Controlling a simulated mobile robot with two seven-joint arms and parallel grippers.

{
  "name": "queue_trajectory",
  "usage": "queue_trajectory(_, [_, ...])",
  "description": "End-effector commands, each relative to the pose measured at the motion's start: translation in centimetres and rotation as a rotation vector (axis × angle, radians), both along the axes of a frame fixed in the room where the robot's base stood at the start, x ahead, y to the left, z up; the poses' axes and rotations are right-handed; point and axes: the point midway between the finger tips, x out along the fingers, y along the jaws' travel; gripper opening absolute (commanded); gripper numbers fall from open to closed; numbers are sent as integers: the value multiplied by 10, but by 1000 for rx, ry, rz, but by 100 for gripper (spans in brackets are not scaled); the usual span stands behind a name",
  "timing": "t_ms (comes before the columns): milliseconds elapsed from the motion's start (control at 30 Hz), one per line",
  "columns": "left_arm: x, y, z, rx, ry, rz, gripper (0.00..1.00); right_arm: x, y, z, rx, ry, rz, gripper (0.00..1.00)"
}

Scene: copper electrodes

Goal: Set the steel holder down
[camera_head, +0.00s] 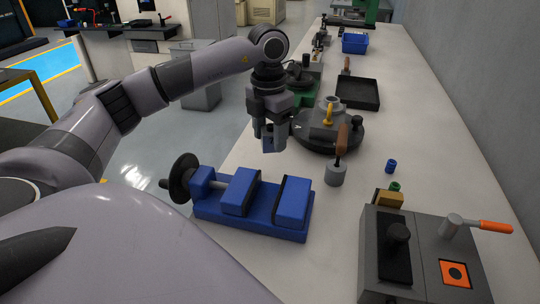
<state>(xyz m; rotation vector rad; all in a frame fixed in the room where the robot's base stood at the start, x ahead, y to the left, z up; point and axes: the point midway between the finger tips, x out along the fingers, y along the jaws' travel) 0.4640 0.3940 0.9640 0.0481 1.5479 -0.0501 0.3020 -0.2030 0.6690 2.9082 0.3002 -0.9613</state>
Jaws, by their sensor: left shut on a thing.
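My left gripper (268,143) reaches in from the left and hangs pointing down over the bench, just behind the blue vise (252,205). It is shut on a small grey, steel-coloured piece (274,137), which I take to be the steel holder. The fingers hide much of it, so its full shape is unclear. The piece looks held above the bench, apart from the vise. My right gripper is not in view.
A round dark fixture (330,139) stands right of the gripper. A grey box with an orange-handled lever (426,262) stands at front right. A black tray (358,94) lies farther back. Bare bench shows along the right.

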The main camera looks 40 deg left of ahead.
Motion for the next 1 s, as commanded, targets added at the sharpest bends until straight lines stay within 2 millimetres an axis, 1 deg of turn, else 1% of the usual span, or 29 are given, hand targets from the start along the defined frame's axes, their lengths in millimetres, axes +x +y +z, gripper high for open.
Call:
queue_trajectory(33, [0,0,-7,0,-1,0,0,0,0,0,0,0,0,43])
queue_trajectory(233, [0,0,-21,0,-3,-1,0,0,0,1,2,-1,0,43])
queue_trajectory(400, [0,0,-46,-1,-1,-1,0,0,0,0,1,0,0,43])
queue_trajectory(500, [0,0,-56,-1,-3,-1,0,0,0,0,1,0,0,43])
queue_trajectory(933, [1,0,-63,0,-4,-1,0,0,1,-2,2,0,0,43])
queue_trajectory(967, [0,0,-64,0,-1,-1,65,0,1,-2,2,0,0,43])
queue_trajectory(1000, [0,0,-64,0,-1,-1,78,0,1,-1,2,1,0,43])
